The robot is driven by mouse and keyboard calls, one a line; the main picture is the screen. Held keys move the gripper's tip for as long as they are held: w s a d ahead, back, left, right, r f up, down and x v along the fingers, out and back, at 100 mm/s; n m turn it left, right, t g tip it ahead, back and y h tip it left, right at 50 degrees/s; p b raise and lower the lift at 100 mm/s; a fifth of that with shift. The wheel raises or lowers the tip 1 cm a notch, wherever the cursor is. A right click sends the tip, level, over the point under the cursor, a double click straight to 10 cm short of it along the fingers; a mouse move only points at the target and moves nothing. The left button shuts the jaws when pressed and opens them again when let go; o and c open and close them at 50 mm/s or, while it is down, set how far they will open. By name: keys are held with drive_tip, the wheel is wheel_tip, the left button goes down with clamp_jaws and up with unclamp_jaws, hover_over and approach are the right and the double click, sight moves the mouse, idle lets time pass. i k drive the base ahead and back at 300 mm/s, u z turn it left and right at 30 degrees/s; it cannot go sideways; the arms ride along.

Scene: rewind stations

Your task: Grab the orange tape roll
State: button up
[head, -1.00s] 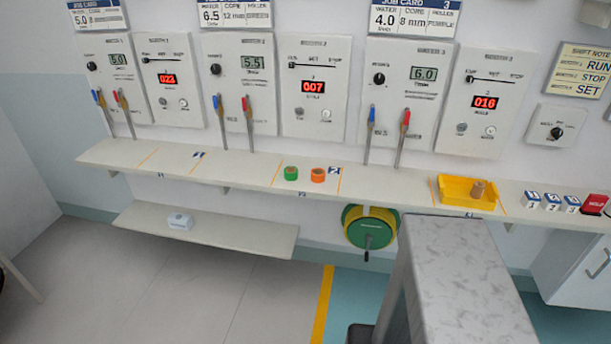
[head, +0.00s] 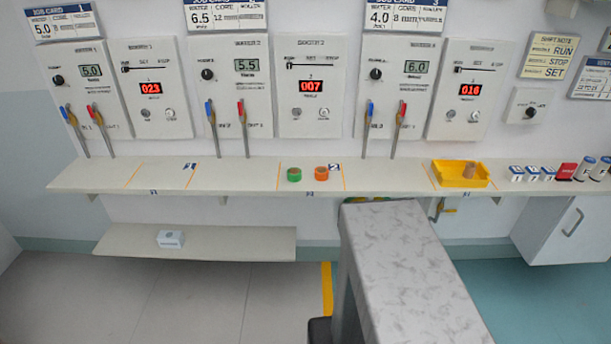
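A marbled grey-white counter (head: 410,265) juts out in front, right of the rolls. A yellow tray (head: 461,181) holding a tan roll (head: 469,169) stands farther right. Levers rise behind the shelf. A lower shelf (head: 235,242) holds a small white box (head: 171,238).

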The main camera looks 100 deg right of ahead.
sight(322, 173)
drive_tip(key=i, duration=0.2)
drive_tip(key=u, duration=0.85)
drive_tip(key=k, duration=0.15)
drive_tip(key=z, duration=2.75)
drive_tip(key=i, duration=0.6)
drive_tip(key=z, duration=0.15)
drive_tip(key=k, duration=0.35)
